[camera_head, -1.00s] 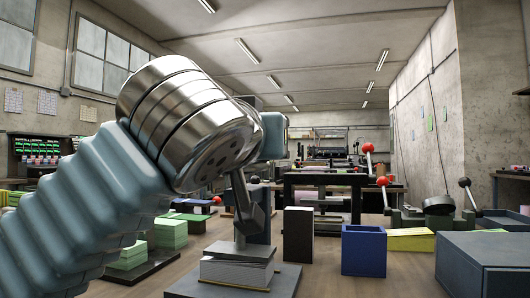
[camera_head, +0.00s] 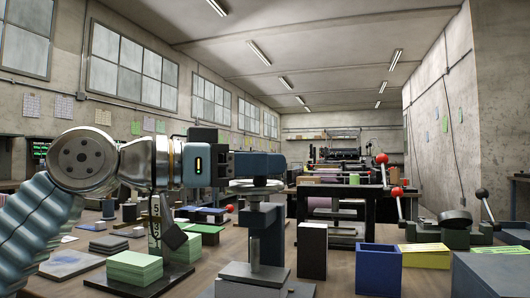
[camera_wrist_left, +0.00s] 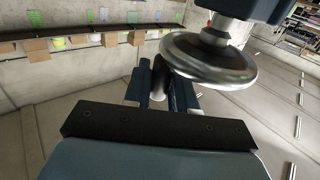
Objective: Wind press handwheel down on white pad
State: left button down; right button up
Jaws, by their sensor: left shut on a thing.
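The press stands in the lower middle of the head view, with its metal handwheel (camera_head: 255,188) on a screw column above a grey plate (camera_head: 254,274). A pale pad (camera_head: 243,290) lies under the plate, cut off by the frame's lower edge; I cannot tell whether they touch. My left gripper (camera_head: 274,167) is level over the wheel from the left. In the left wrist view, the wheel (camera_wrist_left: 208,62) is large at upper right. There the jaws (camera_wrist_left: 159,82) are closed around the wheel's small upright grip, which they partly hide. My right gripper is not in view.
Green paper stacks (camera_head: 135,266) stand left of the press. A black box (camera_head: 312,250) and a blue open box (camera_head: 378,268) stand to its right. Behind is a black press with red-knobbed levers (camera_head: 382,158). A grey block (camera_head: 490,275) fills the right front.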

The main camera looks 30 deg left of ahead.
pick_arm(q)
jog(key=shift+s+a+m+g+h+p, duration=0.15)
jog(key=shift+m+g+h+p, duration=0.2)
jog(key=shift+m+g+h, duration=0.2)
jog(key=shift+m+h, duration=0.25)
jog(key=shift+f, duration=0.1)
jog(key=c, duration=1.1)
grip_release()
jog(key=shift+o, duration=0.2)
jog(key=shift+a, duration=0.1)
jog(key=p+v, duration=0.1)
jog(key=v, duration=1.2)
jog(key=shift+s+a, duration=0.2)
jog(key=shift+a, duration=0.1)
